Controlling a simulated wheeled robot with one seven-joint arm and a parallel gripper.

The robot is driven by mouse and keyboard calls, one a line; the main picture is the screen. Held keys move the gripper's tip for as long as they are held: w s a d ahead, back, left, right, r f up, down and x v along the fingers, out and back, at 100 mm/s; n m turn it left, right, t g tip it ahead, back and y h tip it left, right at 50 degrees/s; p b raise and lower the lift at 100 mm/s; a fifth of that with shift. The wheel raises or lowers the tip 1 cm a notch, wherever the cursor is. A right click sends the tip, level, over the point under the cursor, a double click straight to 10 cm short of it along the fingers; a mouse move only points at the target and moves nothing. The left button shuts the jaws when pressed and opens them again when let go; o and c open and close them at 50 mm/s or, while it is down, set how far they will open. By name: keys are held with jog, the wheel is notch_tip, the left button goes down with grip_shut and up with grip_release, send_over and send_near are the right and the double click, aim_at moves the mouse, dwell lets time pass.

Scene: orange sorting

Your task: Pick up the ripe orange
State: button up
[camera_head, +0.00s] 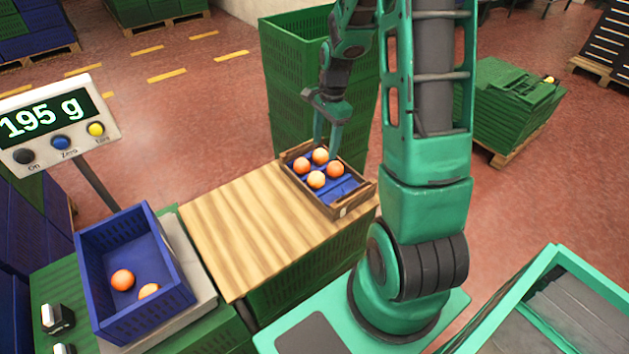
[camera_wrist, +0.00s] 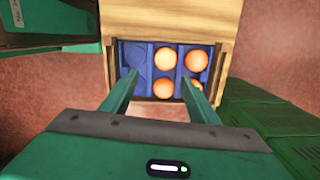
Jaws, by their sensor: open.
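A small wooden tray (camera_head: 360,200) with a blue compartment insert stands at the far right end of the wooden table. Several oranges sit in its compartments. In the head view, two look deeper orange, a left one (camera_head: 302,166) and a right one (camera_head: 334,168); a back one (camera_head: 320,155) and a front one (camera_head: 316,179) look paler. My gripper (camera_head: 327,146) is open and empty, pointing down at the tray. In the wrist view, the near-left orange (camera_wrist: 163,88) shows between the fingers, and the right finger partly hides the near-right orange (camera_wrist: 196,85). Contact cannot be told.
A blue crate (camera_head: 185,292) with two oranges stands on a scale at the left; its display (camera_head: 42,116) reads 195 g. The wooden table (camera_head: 235,225) between crate and tray is clear. Tall green crates (camera_head: 290,60) stand behind the tray.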

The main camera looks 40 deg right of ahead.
jog(key=m, duration=0.1)
send_over(317, 173)
jog(key=f, duration=0.6)
jog(key=shift+d+f, duration=0.35)
jog(key=shift+a+f, duration=0.2)
jog(key=shift+f, duration=1.45)
jog(key=shift+a+f, duration=0.2)
jog(key=shift+f, duration=1.45)
jog(key=c, duration=0.8)
